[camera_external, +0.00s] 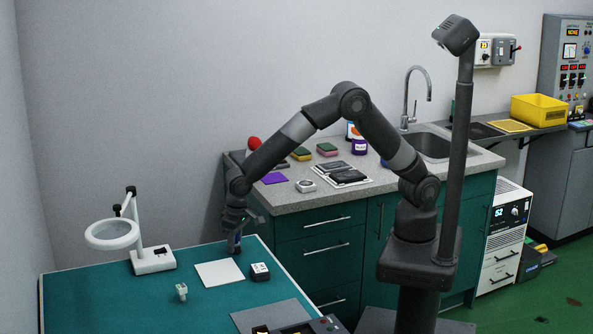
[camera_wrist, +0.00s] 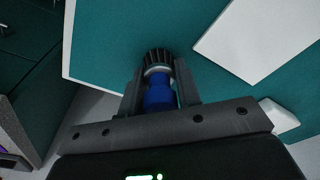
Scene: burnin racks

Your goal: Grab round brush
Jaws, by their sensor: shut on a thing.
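The round brush (camera_wrist: 158,75) shows in the wrist view, with dark bristles at its far end, a pale band and a blue body. My gripper (camera_wrist: 160,92) is shut on it, with one finger on each side of the blue body. In the external view my gripper (camera_external: 236,232) points down over the back edge of the teal table (camera_external: 120,285), and the brush (camera_external: 237,243) shows small and dark between the fingers, close to the tabletop. Whether the brush touches the table cannot be told.
A white sheet (camera_external: 219,273) lies just in front of my gripper, with a small black-and-white box (camera_external: 260,271) to its right. A white magnifier lamp (camera_external: 152,259) stands at left. A small white part (camera_external: 181,291) lies nearer. The counter (camera_external: 290,205) stands behind at right.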

